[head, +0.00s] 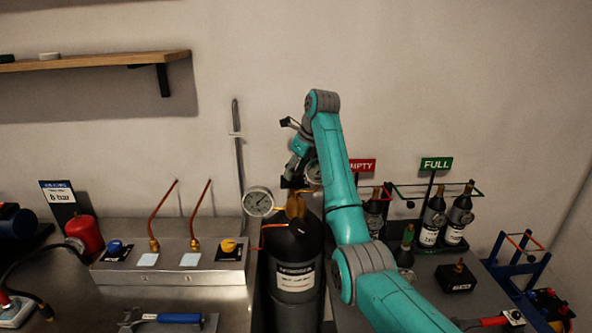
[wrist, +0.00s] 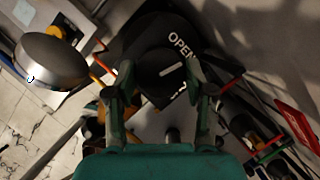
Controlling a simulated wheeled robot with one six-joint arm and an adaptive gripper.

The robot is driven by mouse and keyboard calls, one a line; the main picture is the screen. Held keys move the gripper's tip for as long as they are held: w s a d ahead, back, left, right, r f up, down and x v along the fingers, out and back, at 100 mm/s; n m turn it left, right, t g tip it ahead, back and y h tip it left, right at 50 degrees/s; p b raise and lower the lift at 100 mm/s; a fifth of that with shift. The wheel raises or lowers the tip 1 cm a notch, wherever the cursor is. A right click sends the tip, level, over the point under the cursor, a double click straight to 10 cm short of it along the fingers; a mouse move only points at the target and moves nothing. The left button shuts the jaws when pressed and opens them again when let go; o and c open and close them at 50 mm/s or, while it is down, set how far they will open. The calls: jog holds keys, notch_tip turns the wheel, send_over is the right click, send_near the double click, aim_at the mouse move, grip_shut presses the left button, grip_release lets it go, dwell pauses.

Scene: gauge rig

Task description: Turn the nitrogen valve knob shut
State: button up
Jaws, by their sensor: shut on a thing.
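A black gas cylinder (head: 296,255) with a pale label stands in the middle of the head view; its print is too small to read. A brass valve body (head: 296,206) sits on its top. My gripper (head: 292,184) is above this valve, pointing down. In the wrist view a dark round knob (wrist: 163,76) with a white line mark lies between the fingers of my gripper (wrist: 165,88), which are shut on it from both sides. Behind it is a black plate (wrist: 151,30) with the word OPEN. The knob is hard to make out in the head view.
A round gauge (head: 258,201) stands close left of the valve. A steel panel (head: 175,268) with copper tubes and blue and yellow knobs lies left. Dark bottles (head: 433,219) under EMPTY and FULL signs stand right. A wooden shelf (head: 100,61) is upper left.

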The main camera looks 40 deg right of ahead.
jog(key=shift+a+m+h, duration=0.1)
jog(key=shift+m+h, duration=0.7)
jog(key=shift+m, duration=1.5)
jog(key=o, duration=1.2)
jog(key=shift+c, duration=0.2)
